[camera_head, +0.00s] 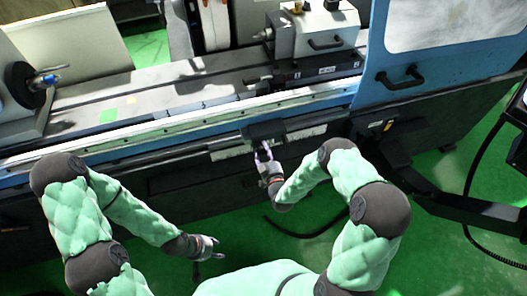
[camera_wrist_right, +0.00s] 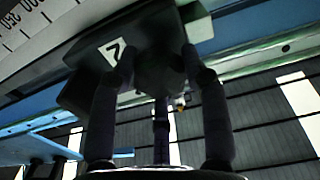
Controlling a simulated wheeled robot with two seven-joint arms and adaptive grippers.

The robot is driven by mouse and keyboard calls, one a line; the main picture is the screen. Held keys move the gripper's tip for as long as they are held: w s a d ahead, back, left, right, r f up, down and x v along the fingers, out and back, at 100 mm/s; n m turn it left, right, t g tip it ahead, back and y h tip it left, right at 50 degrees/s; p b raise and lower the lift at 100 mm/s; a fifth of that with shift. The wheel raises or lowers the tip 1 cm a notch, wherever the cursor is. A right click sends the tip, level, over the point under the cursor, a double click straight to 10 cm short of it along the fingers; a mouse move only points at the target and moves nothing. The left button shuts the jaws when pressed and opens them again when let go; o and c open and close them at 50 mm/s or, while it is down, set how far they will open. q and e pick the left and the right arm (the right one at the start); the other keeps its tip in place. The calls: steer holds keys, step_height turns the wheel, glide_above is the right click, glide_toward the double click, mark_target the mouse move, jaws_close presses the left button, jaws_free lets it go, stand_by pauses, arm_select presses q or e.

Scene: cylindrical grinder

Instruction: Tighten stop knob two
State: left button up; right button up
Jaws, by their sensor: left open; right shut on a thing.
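The stop block (camera_head: 264,131) is a dark block on the rail along the machine's front. In the right wrist view the dark block (camera_wrist_right: 85,88) carries a white label with a dark mark, seen at an angle. The dark round knob (camera_wrist_right: 162,72) sticks out of its underside. My right gripper (camera_head: 262,150) is at the block from below. In the right wrist view my right gripper (camera_wrist_right: 160,75) has its fingers on both sides of the knob, shut on it. My left gripper (camera_head: 218,249) is open and empty, low over the floor, away from the machine.
A scale with numbers (camera_wrist_right: 40,25) runs beside the block. The blue door with a black handle (camera_head: 400,78) is at the upper right. A dark support arm (camera_head: 470,208) crosses the right side. The green floor (camera_head: 250,225) is clear around my left gripper.

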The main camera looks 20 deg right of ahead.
steer(key=shift+w+r+m, duration=0.2)
steer(key=shift+r+m, duration=0.1)
steer(key=m+b, duration=0.2)
steer(key=m, duration=0.1)
steer(key=shift+d, duration=0.1)
steer(key=m+b, duration=0.2)
steer(key=m, duration=0.3)
steer(key=shift+w+d+r+b, duration=0.1)
steer(key=shift+b, duration=0.3)
steer(key=m+b, duration=0.2)
steer(key=m, duration=0.3)
steer(key=shift+d, duration=0.1)
steer(key=shift+m+b, duration=0.7)
steer(key=shift+m, duration=1.2)
steer(key=shift+d, duration=0.1)
steer(key=o, duration=1.1)
steer(key=shift+o, duration=0.3)
steer(key=shift+f, duration=0.2)
